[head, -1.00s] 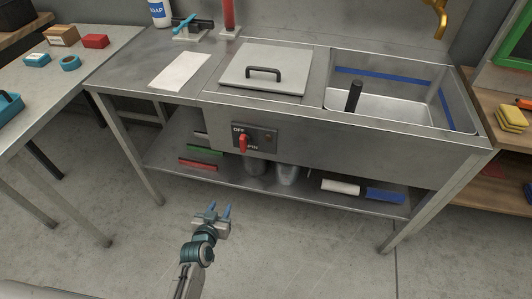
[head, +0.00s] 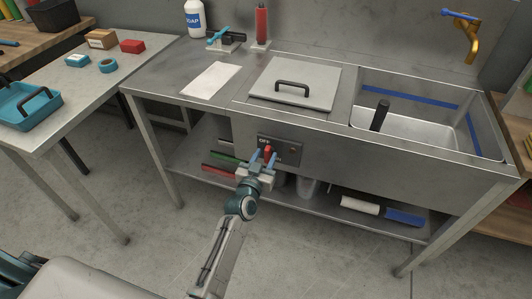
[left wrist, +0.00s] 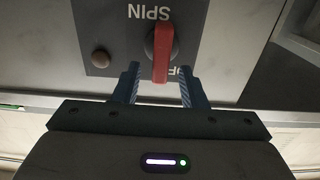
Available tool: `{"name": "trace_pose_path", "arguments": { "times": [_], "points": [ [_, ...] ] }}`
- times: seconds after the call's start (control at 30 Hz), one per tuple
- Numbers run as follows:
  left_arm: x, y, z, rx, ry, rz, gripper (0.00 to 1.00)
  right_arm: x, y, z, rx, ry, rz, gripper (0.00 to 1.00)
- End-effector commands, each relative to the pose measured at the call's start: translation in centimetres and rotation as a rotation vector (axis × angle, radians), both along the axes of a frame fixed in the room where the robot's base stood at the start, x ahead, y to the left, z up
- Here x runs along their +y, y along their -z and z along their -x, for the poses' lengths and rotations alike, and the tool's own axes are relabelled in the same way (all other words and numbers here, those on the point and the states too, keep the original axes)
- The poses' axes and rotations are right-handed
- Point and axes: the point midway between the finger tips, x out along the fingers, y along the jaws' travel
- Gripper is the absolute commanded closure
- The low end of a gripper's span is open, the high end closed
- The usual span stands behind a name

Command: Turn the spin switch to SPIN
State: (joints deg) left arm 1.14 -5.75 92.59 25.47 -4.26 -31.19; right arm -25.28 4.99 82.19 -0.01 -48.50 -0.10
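The spin switch (head: 267,152) is a red lever on a dark panel (head: 291,147) on the front of the steel sink unit. In the left wrist view the red lever (left wrist: 162,52) appears upside down with the view. Its narrow end lies by the partly covered OFF label, and the word SPIN is at a different side of the knob. My left gripper (head: 264,157) is in front of the panel, its blue fingers open on both sides of the lever. In the left wrist view the gripper (left wrist: 158,85) shows gaps on both sides of the lever. My right gripper is not in view.
The steel unit has a lidded section (head: 293,84) and a basin with a dark upright handle (head: 379,115). A lower shelf (head: 325,205) holds rolls and coloured boxes below the panel. A side table (head: 88,88) stands at left.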

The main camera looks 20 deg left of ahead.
Motion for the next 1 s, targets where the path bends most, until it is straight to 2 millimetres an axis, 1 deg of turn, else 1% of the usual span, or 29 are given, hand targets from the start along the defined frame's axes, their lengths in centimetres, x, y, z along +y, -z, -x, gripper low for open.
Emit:
{"name": "trace_pose_path", "arguments": {
  "times": [0.03, 0.13, 0.43, 0.47, 0.6, 0.63, 0.67, 1.0],
  "points": [
    [-0.01, -0.01, -0.54, 0.001, 0.000, 0.000, 0.62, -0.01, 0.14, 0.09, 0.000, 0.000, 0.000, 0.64],
    [-0.03, 0.02, -1.15, 0.001, 0.000, 0.001, 0.62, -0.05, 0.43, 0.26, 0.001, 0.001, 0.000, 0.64],
    [-0.04, 0.09, -1.36, 0.002, 0.000, 0.001, 0.62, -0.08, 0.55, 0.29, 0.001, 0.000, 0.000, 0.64],
    [-0.04, 0.09, -1.36, 0.001, 0.000, 0.001, 0.64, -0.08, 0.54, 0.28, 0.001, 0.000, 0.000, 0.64],
    [-0.04, 0.09, -1.35, 0.001, 0.000, 0.001, 0.91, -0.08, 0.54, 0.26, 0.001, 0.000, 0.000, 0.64],
    [-0.04, 0.09, -1.35, 0.001, 0.000, 0.001, 0.97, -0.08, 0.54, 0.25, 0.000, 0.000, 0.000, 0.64],
    [-0.04, 0.09, -1.34, 0.001, 0.000, 0.001, 1.00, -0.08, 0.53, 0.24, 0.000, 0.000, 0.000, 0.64],
    [0.04, 0.08, -1.34, 0.002, 0.000, 0.036, 1.00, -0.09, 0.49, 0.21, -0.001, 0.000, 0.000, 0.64]
  ]
}}
